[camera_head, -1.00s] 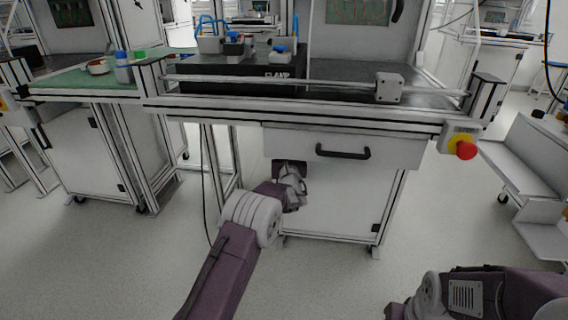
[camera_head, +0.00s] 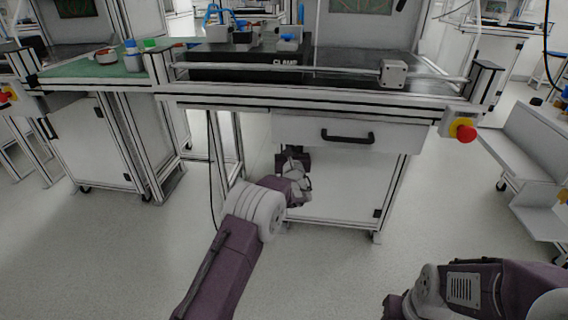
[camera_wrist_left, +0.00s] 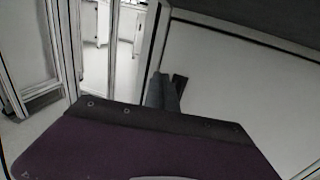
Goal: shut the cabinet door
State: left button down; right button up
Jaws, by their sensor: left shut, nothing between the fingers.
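The white cabinet door (camera_head: 340,190) is below a drawer under the workbench, with dark hinges along its right side. It looks flush or nearly flush with the cabinet; I cannot tell if it is fully shut. My left gripper (camera_head: 291,152) is in front of the door's upper left part, below the drawer. In the left wrist view my shut, empty fingers (camera_wrist_left: 168,90) point at the door panel (camera_wrist_left: 235,85), near its left edge. I cannot tell whether they touch it. The right gripper is out of view; only part of my right arm shows.
The drawer (camera_head: 360,132) with a black handle (camera_head: 348,137) sits above the door. A red stop button (camera_head: 464,131) sticks out at the bench's right corner. A dark cable hangs left of the cabinet. The floor (camera_head: 320,285) in front is clear.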

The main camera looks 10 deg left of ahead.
pick_arm(q)
jog(key=s+p, duration=0.4)
jog(key=s, duration=0.5)
jog(key=s+a+f+n+g+y+p, duration=0.1)
jog(key=s+a+n+g+y+p, duration=0.1)
jog(key=s+a+n+g, duration=0.6)
jog(key=s+a+f+n+g+y+p, duration=0.15)
jog(key=s+a+n+g, duration=0.35)
jog(key=s, duration=0.6)
jog(key=s+d+f+n+g+h+p, duration=0.2)
jog(key=s+n+g+h, duration=0.1)
jog(key=s+n, duration=0.75)
jog(key=s+d+r+n+h+p, duration=0.1)
jog(key=s+d+n+h+p, duration=0.1)
jog(key=s+d+n+h, duration=0.45)
jog(key=d+r+n+p, duration=0.1)
jog(key=d+r+p, duration=0.1)
jog(key=r+p, duration=1.7)
jog(key=s+d+r+n+p, duration=0.1)
jog(key=d+r+p, duration=0.1)
jog(key=r+p, duration=1.7)
jog(key=shift+s+r+n+y, duration=0.2)
jog(key=shift+r+n+y, duration=0.1)
jog(key=shift+r+n, duration=0.1)
